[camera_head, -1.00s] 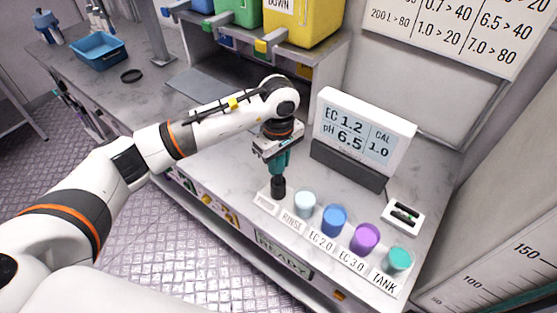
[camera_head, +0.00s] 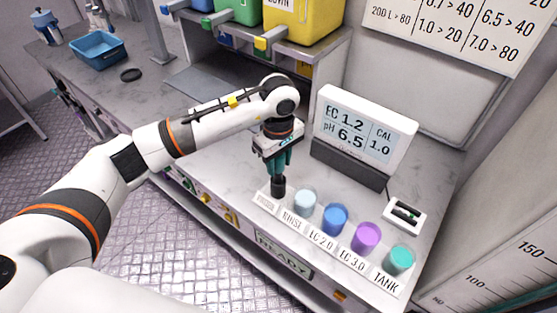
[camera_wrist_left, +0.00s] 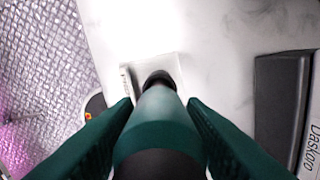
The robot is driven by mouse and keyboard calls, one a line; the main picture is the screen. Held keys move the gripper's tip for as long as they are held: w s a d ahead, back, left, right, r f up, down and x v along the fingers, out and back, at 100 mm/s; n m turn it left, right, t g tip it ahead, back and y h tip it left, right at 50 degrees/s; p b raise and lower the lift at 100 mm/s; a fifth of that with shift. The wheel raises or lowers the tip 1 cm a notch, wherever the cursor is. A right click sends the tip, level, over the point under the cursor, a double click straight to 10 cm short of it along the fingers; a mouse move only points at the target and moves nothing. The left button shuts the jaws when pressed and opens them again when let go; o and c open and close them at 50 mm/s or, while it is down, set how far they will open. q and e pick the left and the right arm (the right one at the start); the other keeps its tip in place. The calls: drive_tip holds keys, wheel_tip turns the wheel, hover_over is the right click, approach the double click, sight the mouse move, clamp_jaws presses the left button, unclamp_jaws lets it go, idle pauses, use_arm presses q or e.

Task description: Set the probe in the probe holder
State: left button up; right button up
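The probe (camera_wrist_left: 158,130) is a teal and dark cylinder, seen end-on in the left wrist view. It stands in the dark probe holder (camera_head: 278,187), a short black cup at the left end of the labelled row. The holder's rim also shows in the wrist view (camera_wrist_left: 160,77). My left gripper (camera_head: 279,171) is right above the holder, its teal fingers on either side of the probe. Narrow gaps show between fingers and probe, so it looks open around it. In the head view the fingers largely hide the probe. My right gripper is not in view.
Right of the holder stand the rinse cup (camera_head: 305,203), blue cup (camera_head: 334,219), purple cup (camera_head: 366,238) and teal tank cup (camera_head: 399,260). The meter display (camera_head: 362,135) stands behind, with a small white tray (camera_head: 404,214) to its right. The counter left of my arm is mostly clear.

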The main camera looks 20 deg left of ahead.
use_arm(q)
drive_tip(key=o, duration=0.3)
drive_tip(key=shift+r, duration=0.1)
wheel_tip(320, 180, up, 11)
drive_tip(key=b, duration=0.2)
drive_tip(key=shift+b, duration=0.4)
drive_tip(key=shift+r, duration=0.4)
